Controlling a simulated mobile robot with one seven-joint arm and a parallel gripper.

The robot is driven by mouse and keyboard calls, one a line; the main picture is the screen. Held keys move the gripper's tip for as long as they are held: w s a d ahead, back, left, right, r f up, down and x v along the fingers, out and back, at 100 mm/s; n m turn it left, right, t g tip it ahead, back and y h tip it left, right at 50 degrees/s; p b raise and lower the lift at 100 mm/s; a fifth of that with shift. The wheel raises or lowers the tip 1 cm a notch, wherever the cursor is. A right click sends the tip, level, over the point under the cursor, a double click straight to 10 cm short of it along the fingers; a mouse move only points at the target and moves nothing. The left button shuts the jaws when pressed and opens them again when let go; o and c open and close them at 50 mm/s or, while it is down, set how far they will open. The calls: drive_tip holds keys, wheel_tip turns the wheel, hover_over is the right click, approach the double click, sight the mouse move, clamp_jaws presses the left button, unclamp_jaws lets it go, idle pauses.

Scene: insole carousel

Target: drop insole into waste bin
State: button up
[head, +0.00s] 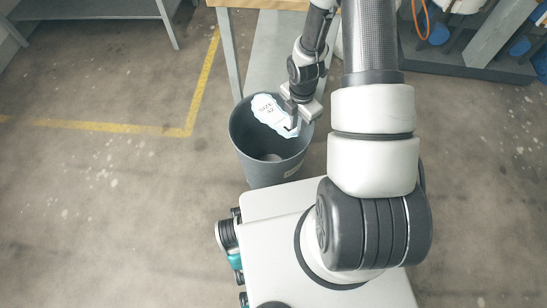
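The part of the bin's inside that shows is dark, with a small light patch at the bottom. The insole and my gripper hide part of the bin's far inner wall and rim.
A table (229,52) with a wooden top and grey legs stands just behind the bin. A grey shelf (95,9) is at the top left. Yellow tape (112,128) marks the floor. The floor left of the bin is clear.

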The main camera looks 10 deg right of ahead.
drive_tip(key=shift+o, duration=1.3)
wheel_tip(320, 180, up, 17)
drive_tip(key=p, duration=0.5)
drive_tip(key=shift+r, duration=0.2)
wheel_tip(320, 180, up, 11)
drive_tip(key=m+t+h, duration=0.1)
drive_tip(key=m, duration=0.5)
drive_tip(key=s+a+r+m+t+y, duration=0.1)
drive_tip(key=s+a+r+m+t, duration=0.1)
drive_tip(key=s+r+m, duration=0.65)
drive_tip(key=s+a+r+m+t, duration=0.3)
drive_tip(key=s+r+m, duration=0.3)
drive_tip(key=r+m, duration=0.45)
wheel_tip(320, 180, up, 16)
drive_tip(key=n+p, duration=0.2)
drive_tip(key=p, duration=1.3)
drive_tip(key=shift+w+d+p, duration=0.15)
drive_tip(key=shift+d+p, duration=0.05)
drive_tip(key=shift+p, duration=0.15)
